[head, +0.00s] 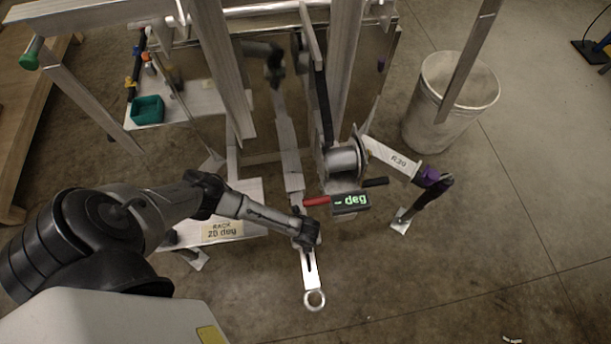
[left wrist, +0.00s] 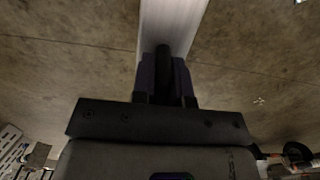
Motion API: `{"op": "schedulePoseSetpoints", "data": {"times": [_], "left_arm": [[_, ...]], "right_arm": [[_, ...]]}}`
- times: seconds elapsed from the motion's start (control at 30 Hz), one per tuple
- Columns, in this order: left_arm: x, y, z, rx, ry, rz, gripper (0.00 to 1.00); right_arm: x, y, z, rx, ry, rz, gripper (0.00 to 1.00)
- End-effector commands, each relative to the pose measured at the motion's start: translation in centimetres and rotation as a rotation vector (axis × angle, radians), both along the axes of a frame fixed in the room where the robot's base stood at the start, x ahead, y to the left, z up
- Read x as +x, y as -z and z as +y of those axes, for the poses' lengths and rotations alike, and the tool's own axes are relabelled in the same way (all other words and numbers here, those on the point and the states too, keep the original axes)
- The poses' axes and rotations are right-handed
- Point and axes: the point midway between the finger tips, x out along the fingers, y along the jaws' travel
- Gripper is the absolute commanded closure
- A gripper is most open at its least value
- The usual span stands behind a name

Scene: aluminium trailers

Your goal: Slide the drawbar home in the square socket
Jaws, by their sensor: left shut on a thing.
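The drawbar (head: 309,272) is a pale metal bar with a ring eye (head: 314,300) at its near end, in the head view. My left gripper (head: 306,236) is shut on it, a short way behind the eye. In the left wrist view the pale bar (left wrist: 173,22) runs up and away from the dark fingers (left wrist: 165,82). A long pale metal beam (head: 287,145) lies roughly in line with the drawbar beyond the gripper. The gripper covers the stretch between them, so I cannot tell how the bar meets the socket. My right gripper is not in view.
A winch drum (head: 343,160) and a display reading "- deg" (head: 350,201) stand just right of the bar line. A sign (head: 222,231) reads "RACK 20 deg". A bar marked R20 (head: 391,157) and a grey bin (head: 420,125) are further right.

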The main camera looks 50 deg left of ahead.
Motion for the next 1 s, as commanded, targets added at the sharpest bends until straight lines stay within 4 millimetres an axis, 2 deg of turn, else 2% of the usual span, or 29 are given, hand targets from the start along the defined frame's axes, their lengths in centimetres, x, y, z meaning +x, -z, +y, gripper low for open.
{"op": "schedulePoseSetpoints", "data": {"times": [0.03, 1.0], "left_arm": [[0.39, -0.27, 0.62, 0.015, -0.004, -0.007, 1.00], [0.36, -0.46, 0.44, 0.026, -0.003, -0.014, 1.00]], "right_arm": [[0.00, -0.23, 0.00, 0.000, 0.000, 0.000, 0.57], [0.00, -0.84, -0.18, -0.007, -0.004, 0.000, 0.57]]}}
